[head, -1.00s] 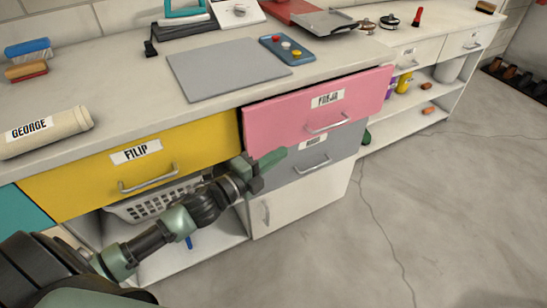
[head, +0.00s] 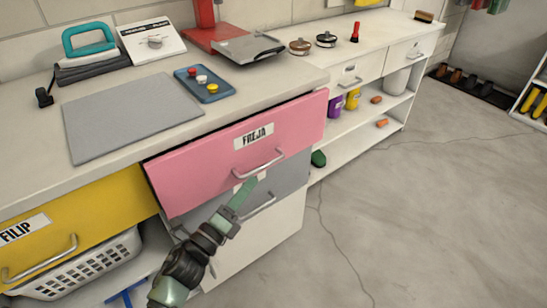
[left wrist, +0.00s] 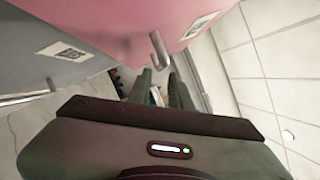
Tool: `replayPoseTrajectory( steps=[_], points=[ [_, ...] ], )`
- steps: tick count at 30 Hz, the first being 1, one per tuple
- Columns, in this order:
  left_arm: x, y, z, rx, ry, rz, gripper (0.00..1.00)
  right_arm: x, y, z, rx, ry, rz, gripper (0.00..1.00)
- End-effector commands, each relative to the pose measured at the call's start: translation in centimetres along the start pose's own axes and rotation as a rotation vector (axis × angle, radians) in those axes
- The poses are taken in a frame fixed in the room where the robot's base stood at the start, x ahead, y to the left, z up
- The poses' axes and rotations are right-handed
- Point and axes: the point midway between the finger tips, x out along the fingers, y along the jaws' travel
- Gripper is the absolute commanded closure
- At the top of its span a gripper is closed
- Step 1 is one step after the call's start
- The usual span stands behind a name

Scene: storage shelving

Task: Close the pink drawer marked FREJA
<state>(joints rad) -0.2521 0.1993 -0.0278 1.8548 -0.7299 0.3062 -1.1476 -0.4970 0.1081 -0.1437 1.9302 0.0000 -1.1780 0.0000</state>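The pink drawer (head: 205,160) marked FREJA sits under the counter, with its front standing out from it and a dark gap along its top edge. Its silver handle (head: 262,163) is low on the front. My left gripper (head: 246,192) is just below this handle, in front of the grey drawer. In the left wrist view the pink drawer (left wrist: 130,18) is overhead and its handle (left wrist: 158,50) hangs just beyond the fingertips. The two fingers of the left gripper (left wrist: 160,82) are apart, with nothing seen between them. My right gripper is not in view.
A grey drawer (head: 285,180) and a white cabinet front (head: 260,235) are below. The yellow FILIP drawer (head: 95,210) is at left, above a white basket (head: 85,268). Open shelves (head: 350,122) stand at right. The floor (head: 430,210) in front is clear.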

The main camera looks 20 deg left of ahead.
Motion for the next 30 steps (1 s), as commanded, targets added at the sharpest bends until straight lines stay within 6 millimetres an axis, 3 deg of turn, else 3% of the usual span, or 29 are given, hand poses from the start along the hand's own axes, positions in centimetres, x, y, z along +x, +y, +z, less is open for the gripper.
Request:
replayPoseTrajectory(
  steps=[7, 19, 30],
  points=[
    [1.0, -0.1, -0.2, 0.035, -0.003, -0.01, 0.8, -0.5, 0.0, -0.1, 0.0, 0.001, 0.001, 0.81],
    [6.9, -0.2, -0.2, 0.032, -0.003, -0.011, 0.8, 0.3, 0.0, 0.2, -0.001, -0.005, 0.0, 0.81],
    [7.8, -0.1, -0.3, 0.031, -0.003, -0.008, 0.8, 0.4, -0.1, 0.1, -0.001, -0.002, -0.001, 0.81]
  ],
)
